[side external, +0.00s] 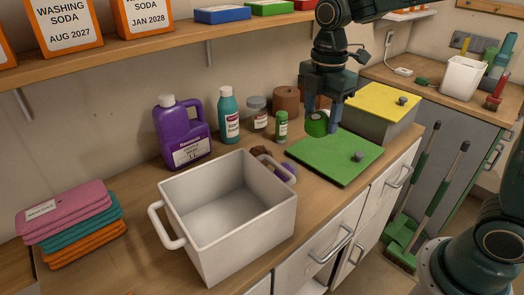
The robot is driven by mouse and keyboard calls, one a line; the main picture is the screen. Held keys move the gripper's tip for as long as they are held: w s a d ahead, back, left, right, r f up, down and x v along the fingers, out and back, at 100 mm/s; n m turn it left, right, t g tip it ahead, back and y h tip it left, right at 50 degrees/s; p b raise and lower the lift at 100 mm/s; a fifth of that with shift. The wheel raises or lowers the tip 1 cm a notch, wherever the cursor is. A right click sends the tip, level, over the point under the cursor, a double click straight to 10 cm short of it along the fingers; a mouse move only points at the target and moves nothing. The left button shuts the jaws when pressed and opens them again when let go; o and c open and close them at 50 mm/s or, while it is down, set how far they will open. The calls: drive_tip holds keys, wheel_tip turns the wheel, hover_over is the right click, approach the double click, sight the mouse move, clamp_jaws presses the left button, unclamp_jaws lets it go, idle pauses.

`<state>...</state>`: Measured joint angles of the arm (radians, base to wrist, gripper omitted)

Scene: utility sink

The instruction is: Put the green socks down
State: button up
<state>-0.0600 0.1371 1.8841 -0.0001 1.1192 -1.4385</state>
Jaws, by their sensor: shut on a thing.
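My gripper (322,117) points down at the right of centre, shut on a rounded green bundle, the green socks (316,125). The socks are held between the fingertips, above the back left part of a flat green lid (330,158) with a grey knob. I cannot tell how large the gap under the socks is. A white two-handled bin (225,245) stands open at the front, and its visible inside is empty. A grey box with a yellow lid (378,103) stands behind the green lid.
Behind the bin stand a purple jug (182,136), a teal bottle (229,115), a jar (256,113), a small green container (281,127) and a brown roll (286,99). Purple and brown bundles (261,152) lie partly hidden behind the bin. Folded cloths (72,222) are stacked left.

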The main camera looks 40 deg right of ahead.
drive_tip(key=w+a+n, duration=0.2)
drive_tip(key=w+a, duration=0.2)
drive_tip(key=a, duration=0.8)
drive_tip(key=n, duration=0.2)
hover_over(215, 230)
drive_tip(key=s+a, duration=0.2)
drive_tip(key=s, duration=0.1)
drive_tip(key=f, duration=1.5)
drive_tip(key=shift+s+d, duration=0.2)
drive_tip(key=shift+f, duration=2.15)
drive_tip(key=shift+f, duration=0.15)
drive_tip(key=o, duration=1)
drive_tip(key=shift+c, duration=0.2)
